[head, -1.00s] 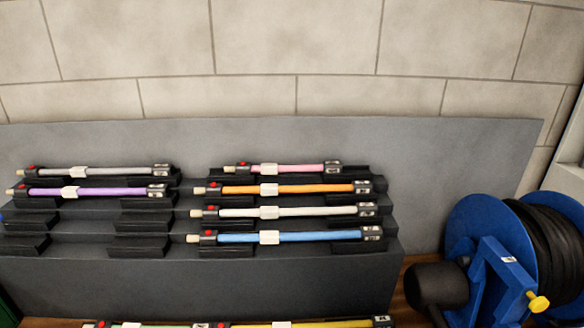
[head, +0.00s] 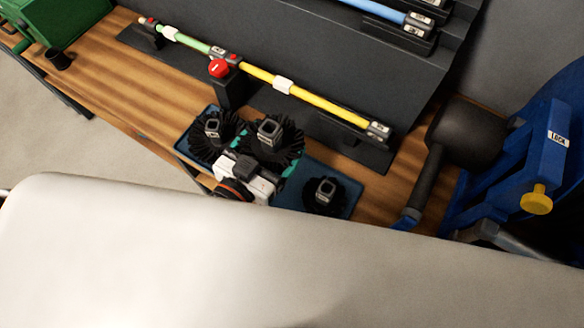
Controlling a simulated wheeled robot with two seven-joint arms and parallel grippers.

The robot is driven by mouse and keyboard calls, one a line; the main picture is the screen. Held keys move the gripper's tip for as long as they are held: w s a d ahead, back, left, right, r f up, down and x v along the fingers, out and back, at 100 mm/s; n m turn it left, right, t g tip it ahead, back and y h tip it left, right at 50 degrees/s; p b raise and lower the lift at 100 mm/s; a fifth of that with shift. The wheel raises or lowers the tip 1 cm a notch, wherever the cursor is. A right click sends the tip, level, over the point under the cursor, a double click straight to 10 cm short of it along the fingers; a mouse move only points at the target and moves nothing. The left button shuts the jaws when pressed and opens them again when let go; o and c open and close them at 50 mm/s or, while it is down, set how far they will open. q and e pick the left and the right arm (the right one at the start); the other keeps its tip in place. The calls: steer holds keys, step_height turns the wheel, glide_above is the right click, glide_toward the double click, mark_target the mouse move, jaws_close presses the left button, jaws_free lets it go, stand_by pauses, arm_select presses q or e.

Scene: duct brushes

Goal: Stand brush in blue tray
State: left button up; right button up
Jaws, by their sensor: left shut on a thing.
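A blue tray (head: 353,205) lies on the wooden bench. Black round brushes with grey square sockets facing up show at it: a left brush (head: 203,148), a middle brush (head: 291,134) and a right brush (head: 325,205). My left gripper (head: 262,160), white and black with teal parts, is shut on the middle brush. That brush looks about upright, over the tray between the other two. I cannot tell whether its underside touches the tray. My arm hides part of the tray's near side. My right gripper is not in view.
A dark stepped rack (head: 300,70) stands behind the tray, with a green and a yellow rod (head: 315,98) along its front. A red knob (head: 219,68) on a black post is close behind the brushes. A blue reel frame (head: 500,160) stands right. Bare bench (head: 110,85) shows left.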

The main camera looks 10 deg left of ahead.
mark_target(272, 159)
arm_select(q)
step_height(272, 159, down, 5)
steer(key=shift+a+f, duration=0.15)
steer(key=shift+f, duration=0.05)
step_height(272, 159, down, 4)
steer(key=shift+f+b, duration=0.1)
steer(key=shift+b, duration=0.2)
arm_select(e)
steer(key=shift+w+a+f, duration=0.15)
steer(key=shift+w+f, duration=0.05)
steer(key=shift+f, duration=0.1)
arm_select(q)
steer(key=shift+f, duration=0.1)
steer(key=shift+f, duration=0.55)
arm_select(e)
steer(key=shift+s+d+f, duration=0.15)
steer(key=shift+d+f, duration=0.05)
arm_select(q)
steer(key=o, duration=0.8)
steer(key=shift+c, duration=0.2)
steer(key=shift+r, duration=0.1)
